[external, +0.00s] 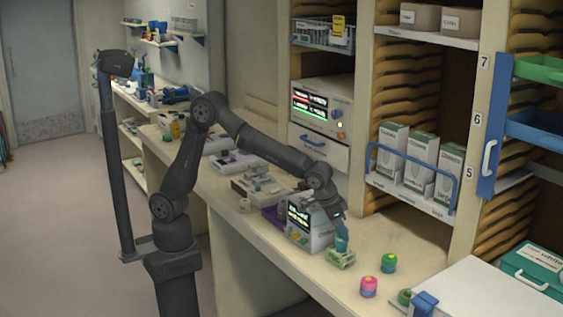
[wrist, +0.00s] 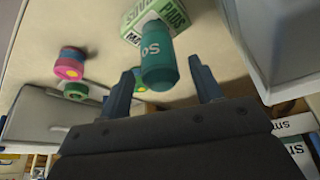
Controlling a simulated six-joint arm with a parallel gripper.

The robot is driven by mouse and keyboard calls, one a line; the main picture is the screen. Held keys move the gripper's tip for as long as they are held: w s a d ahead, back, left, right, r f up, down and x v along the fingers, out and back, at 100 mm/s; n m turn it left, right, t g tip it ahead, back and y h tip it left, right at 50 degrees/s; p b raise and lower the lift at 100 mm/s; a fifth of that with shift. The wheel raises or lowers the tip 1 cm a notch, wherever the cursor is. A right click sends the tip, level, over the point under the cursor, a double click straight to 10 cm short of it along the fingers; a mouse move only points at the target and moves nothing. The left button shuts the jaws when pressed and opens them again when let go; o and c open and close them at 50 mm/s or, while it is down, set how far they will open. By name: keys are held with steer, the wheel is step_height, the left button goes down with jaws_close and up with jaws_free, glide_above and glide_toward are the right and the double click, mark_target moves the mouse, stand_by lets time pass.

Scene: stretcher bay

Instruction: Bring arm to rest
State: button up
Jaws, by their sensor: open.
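My gripper (external: 338,214) is over the counter, pointing down. In the wrist view its two fingers (wrist: 161,72) are spread apart, with a teal bottle (wrist: 158,64) between or just beyond them; a gap shows on each side of the bottle. The bottle also shows in the external view (external: 342,238), below the gripper. It stands at a small green-and-white box (external: 341,259) lettered "PADS" in the wrist view (wrist: 135,29); I cannot tell whether it is in or on the box. My arm is bent, reaching over the counter.
A large pale case (external: 485,295) fills the front right. Shelving with cartons (external: 421,160) rises behind.

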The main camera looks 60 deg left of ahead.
steer(key=x, duration=0.3)
steer(key=shift+w+f, duration=0.1)
steer(key=shift+f, duration=0.25)
steer(key=shift+w+r, duration=0.1)
steer(key=shift+r, duration=1.8)
